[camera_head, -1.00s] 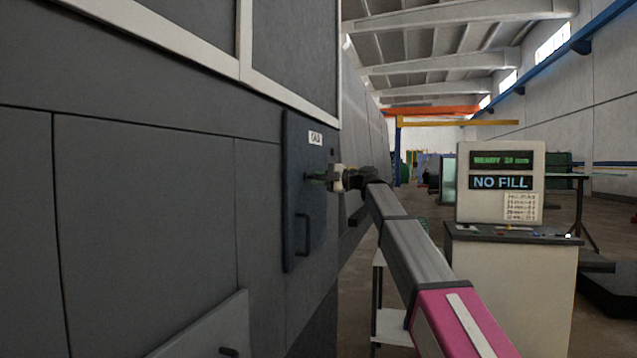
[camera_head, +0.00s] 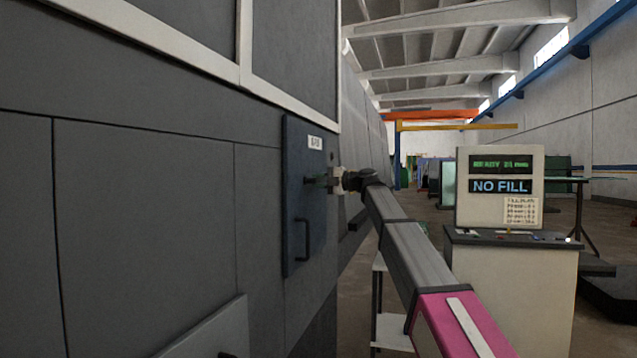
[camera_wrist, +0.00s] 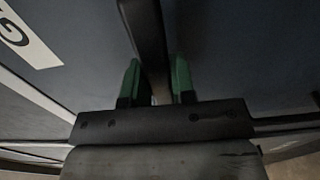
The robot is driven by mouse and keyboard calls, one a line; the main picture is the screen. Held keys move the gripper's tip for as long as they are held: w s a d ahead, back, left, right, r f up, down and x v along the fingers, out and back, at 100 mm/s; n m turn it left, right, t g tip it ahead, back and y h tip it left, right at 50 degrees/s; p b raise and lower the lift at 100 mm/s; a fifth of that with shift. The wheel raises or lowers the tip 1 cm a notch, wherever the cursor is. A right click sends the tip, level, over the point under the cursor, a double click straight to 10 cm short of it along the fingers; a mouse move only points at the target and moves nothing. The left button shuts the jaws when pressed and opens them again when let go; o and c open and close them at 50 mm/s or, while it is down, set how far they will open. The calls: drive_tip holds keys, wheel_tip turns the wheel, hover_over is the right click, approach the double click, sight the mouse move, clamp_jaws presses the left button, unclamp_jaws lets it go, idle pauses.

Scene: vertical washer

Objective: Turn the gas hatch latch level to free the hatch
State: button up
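The gas hatch (camera_head: 300,225) is a dark blue panel on the grey machine wall, with a white label (camera_head: 315,142) near its top and a bar handle (camera_head: 302,240) low down. My gripper (camera_head: 318,180) is at the latch between label and handle, its green fingers pointing at the panel. In the wrist view the dark latch lever (camera_wrist: 150,45) runs between the two green fingertips (camera_wrist: 156,80), which sit close on both sides of it. The lever lies at a slant to the label (camera_wrist: 28,36). In the head view the gripper mostly hides the lever.
A control console (camera_head: 500,190) reading NO FILL stands to the right on a pale cabinet (camera_head: 515,290). A shelf stand (camera_head: 392,330) is behind my arm. A grey sloping panel (camera_head: 210,335) juts out at the bottom left. The aisle behind is open floor.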

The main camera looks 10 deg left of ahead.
drive_tip(key=o, duration=0.4)
drive_tip(key=shift+c, duration=0.2)
drive_tip(key=s+d, duration=0.1)
drive_tip(key=d, duration=0.9)
drive_tip(key=shift+d, duration=0.4)
drive_tip(key=shift+f, duration=0.1)
drive_tip(key=s+d+f+m+t+h, duration=0.1)
drive_tip(key=s+d+f+m+h, duration=0.3)
drive_tip(key=f, duration=1)
drive_tip(key=w+d+f+m+h, duration=0.15)
drive_tip(key=d+f+m, duration=0.6)
drive_tip(key=f, duration=0.75)
drive_tip(key=s+d+f+m+t+h, duration=0.1)
drive_tip(key=s+d+f+m+h, duration=0.2)
drive_tip(key=f+m, duration=0.75)
drive_tip(key=s+d+f+m+g+h, duration=0.1)
drive_tip(key=s+d+f+m+h, duration=0.2)
drive_tip(key=s+d+f, duration=0.3)
drive_tip(key=s+d+f+m+g+h, duration=0.1)
drive_tip(key=s+d+f+m+h, duration=0.2)
drive_tip(key=f, duration=1.1)
drive_tip(key=s+d+f+m+g+h, duration=0.1)
drive_tip(key=s+d+f+m+h, duration=0.2)
drive_tip(key=s+d+f+m, duration=0.4)
drive_tip(key=s+d+f, duration=0.3)
drive_tip(key=s+f, duration=0.1)
drive_tip(key=s, duration=0.1)
drive_tip(key=shift+s+d+g, duration=0.15)
drive_tip(key=shift+s+g, duration=0.15)
drive_tip(key=shift+s, duration=0.1)
